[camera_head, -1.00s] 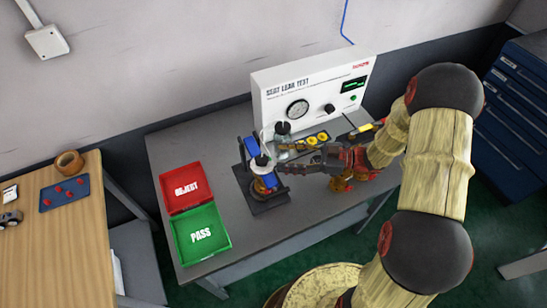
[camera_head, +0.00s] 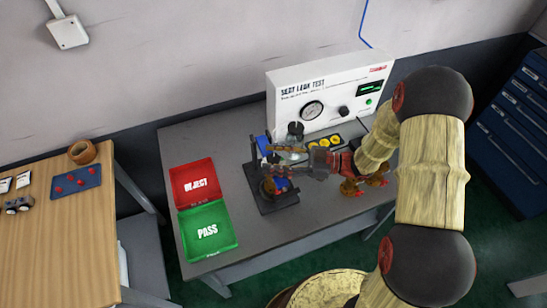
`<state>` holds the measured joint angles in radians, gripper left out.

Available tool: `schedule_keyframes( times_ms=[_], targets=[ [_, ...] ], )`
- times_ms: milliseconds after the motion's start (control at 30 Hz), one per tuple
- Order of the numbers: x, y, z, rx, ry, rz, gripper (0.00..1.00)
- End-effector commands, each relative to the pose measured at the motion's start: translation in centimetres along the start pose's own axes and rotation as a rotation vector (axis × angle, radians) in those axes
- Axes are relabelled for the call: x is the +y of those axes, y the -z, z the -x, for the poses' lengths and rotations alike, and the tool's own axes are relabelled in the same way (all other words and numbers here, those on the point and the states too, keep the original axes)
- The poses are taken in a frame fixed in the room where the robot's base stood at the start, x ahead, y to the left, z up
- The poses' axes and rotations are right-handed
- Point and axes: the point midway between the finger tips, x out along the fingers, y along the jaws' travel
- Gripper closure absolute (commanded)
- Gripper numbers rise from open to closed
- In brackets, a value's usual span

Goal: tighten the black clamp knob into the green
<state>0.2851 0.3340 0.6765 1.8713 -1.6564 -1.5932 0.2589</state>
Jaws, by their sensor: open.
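The clamp fixture stands on a dark base plate (camera_head: 274,203) with a dark upright post (camera_head: 255,152) and blue parts (camera_head: 281,184). My gripper (camera_head: 277,152) is open and reaches in from the right, level with the fixture's upper part, overlapping it in the picture. It hides the top of the fixture, and I cannot make out the black clamp knob there. Whether the fingers are around the knob or touching it cannot be told. No green band on the fixture is readable at this size.
Behind the fixture stands a white SEAT LEAK TEST panel (camera_head: 300,84) with a gauge, a black knob and a green display. A black-topped glass vessel (camera_head: 295,130) and yellow parts (camera_head: 335,140) are close by. Red REJECT (camera_head: 193,178) and green PASS (camera_head: 206,230) trays lie left.

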Motion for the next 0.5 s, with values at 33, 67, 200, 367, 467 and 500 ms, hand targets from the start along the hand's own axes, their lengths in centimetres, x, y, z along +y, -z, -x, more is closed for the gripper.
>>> schedule_keyframes(
  times_ms=[33, 67, 200, 367, 467, 500],
  targets=[
    [0.0, 0.01, 0.01, 0.0, 0.0, 0.0, 0.5],
    [0.0, 0.01, 0.01, 0.0, 0.0, 0.0, 0.5],
    [0.0, 0.0, 0.02, 0.0, 0.0, 0.0, 0.58],
    [0.0, 0.0, 0.02, 0.0, 0.0, 0.0, 0.67],
    [0.0, 0.0, 0.03, 0.0, 0.0, 0.0, 0.72],
    [0.0, 0.0, 0.03, 0.0, 0.0, 0.0, 0.75]
  ],
)
